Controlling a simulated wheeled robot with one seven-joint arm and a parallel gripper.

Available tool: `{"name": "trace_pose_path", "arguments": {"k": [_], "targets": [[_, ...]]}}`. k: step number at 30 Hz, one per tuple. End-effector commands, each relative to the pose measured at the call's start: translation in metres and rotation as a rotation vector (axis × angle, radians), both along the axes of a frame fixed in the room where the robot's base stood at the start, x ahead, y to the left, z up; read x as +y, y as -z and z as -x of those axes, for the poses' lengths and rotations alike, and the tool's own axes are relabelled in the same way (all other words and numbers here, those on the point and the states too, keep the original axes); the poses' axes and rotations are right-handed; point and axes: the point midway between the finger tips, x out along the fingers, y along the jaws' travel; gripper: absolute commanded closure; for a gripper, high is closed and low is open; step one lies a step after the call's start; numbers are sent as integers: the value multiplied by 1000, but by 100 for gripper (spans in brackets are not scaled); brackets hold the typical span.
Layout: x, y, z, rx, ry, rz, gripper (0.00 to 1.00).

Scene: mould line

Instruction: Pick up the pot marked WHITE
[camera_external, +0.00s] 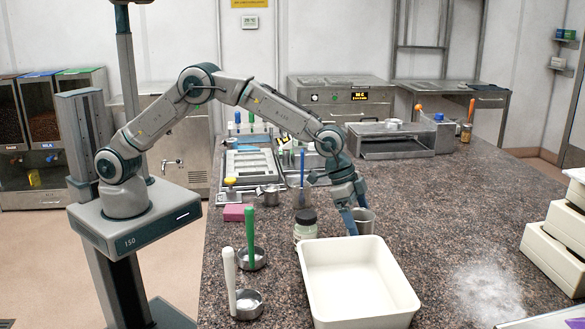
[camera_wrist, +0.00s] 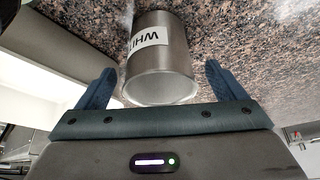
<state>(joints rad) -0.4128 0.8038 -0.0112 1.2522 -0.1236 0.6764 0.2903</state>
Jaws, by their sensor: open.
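The pot marked WHITE (camera_wrist: 160,72) is a grey metal cup with a white label reading "WHIT", its last letter out of sight. In the wrist view it lies between the two blue fingers of my gripper (camera_wrist: 161,68), with a visible gap on each side. In the external view the metal pot (camera_external: 366,221) stands on the speckled counter, partly behind a finger of my gripper (camera_external: 355,217). My gripper is open and reaches down at the pot; its far finger is partly hidden.
A large cream tray (camera_external: 405,298) stands just in front of the pot. A jar with a black lid (camera_external: 305,228) is to its left. Two small pans (camera_external: 246,303) with upright handles stand at the front left. The counter right of the pot is clear, with white powder (camera_external: 490,290) further on.

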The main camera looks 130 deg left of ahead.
Motion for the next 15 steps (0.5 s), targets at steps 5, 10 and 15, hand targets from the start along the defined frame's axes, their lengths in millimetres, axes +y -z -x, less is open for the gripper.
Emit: {"name": "trace_pose_path", "arguments": {"k": [5,10,15], "targets": [[1,20,-9,2,0,1,9],[2,31,-14,0,0,0,9],[2,32,-14,0,0,0,9]]}}
